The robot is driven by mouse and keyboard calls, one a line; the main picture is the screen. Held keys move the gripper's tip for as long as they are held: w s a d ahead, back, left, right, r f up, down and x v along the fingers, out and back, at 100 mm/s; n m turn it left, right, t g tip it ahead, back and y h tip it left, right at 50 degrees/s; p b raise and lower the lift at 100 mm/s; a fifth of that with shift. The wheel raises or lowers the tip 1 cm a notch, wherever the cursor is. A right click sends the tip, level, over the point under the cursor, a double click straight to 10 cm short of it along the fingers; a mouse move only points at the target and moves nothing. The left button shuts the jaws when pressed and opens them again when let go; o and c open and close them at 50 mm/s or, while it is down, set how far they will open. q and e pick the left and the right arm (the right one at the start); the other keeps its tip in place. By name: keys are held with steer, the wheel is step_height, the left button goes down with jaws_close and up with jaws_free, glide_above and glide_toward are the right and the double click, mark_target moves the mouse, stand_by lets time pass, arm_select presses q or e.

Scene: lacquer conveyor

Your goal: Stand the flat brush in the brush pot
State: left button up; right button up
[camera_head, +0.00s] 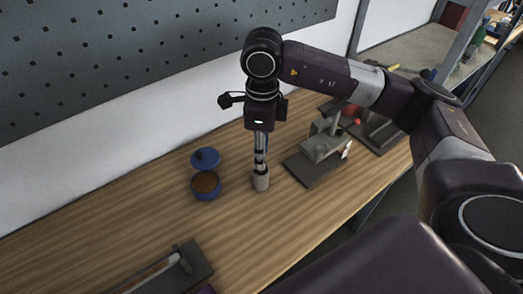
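A small grey cylindrical pot (261,183), which looks like the brush pot, stands upright on the wooden bench. My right gripper (260,165) points straight down directly above it, with its narrow silver and black lower end at the pot's mouth. The gripper is seen edge-on, so I cannot tell whether its fingers are open or shut. I cannot make out the flat brush; any brush at the gripper or in the pot is not distinguishable from the fingers. My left gripper is not in view.
A blue tin (206,187) with brown contents stands left of the pot, its blue lid (205,157) behind it. A grey device on a dark base (315,166) is to the right. A dark tray (190,263) with a pale rod lies front left. Bare bench (120,220) lies left.

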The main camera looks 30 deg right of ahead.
step_height(320, 180, up, 12)
stand_by(0.6)
stand_by(0.5)
